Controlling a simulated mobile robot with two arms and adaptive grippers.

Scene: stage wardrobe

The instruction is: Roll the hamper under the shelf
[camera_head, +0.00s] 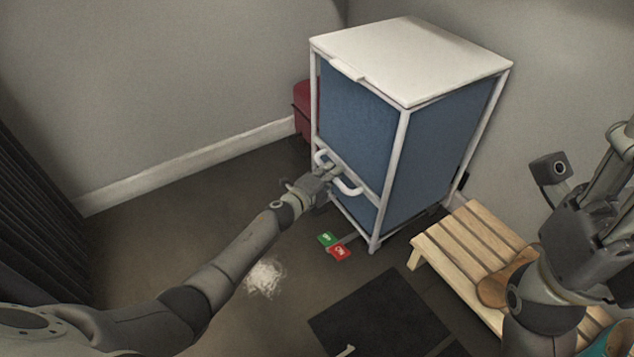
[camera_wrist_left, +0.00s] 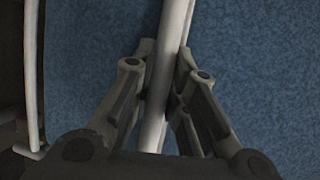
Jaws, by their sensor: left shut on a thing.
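The hamper (camera_head: 360,130) stands in the corner, with blue fabric sides, a white tube frame and a white lid (camera_head: 410,60). A white handle (camera_head: 348,188) sticks out of its front. My left gripper (camera_head: 328,172) is shut on this handle; the left wrist view shows the white bar (camera_wrist_left: 165,80) between its fingers (camera_wrist_left: 163,85), with blue fabric behind. A green pedal (camera_head: 326,239) and a red pedal (camera_head: 340,252) sit low at the hamper's front. My right gripper (camera_head: 610,165) is at the right edge, away from the hamper; its fingertips are unclear. I cannot make out a shelf.
A dark mat (camera_head: 375,318) lies in front. White powder (camera_head: 265,277) is on the floor. A red object (camera_head: 302,110) is behind the hamper. A dark curtain (camera_head: 35,220) hangs left.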

